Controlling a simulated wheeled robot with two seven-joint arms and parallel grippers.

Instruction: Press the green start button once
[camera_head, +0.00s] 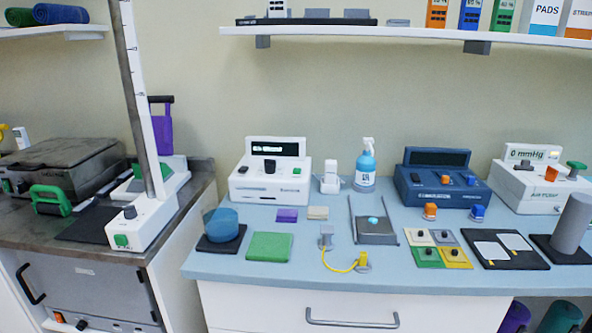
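No label reading start can be made out, and several green parts show. The white pressure unit (535,190) at the right, with a "0 mmHg" display, has a green knob (576,167). Neither of my grippers is in view.
A blue console (444,188), a spray bottle (366,165), a blue cup (221,224), a green pad (269,247), a yellow cable (340,265) and coloured tiles (456,257) stand on the blue-grey counter (300,273). Its front edge is mostly clear. A shelf (400,32) runs above.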

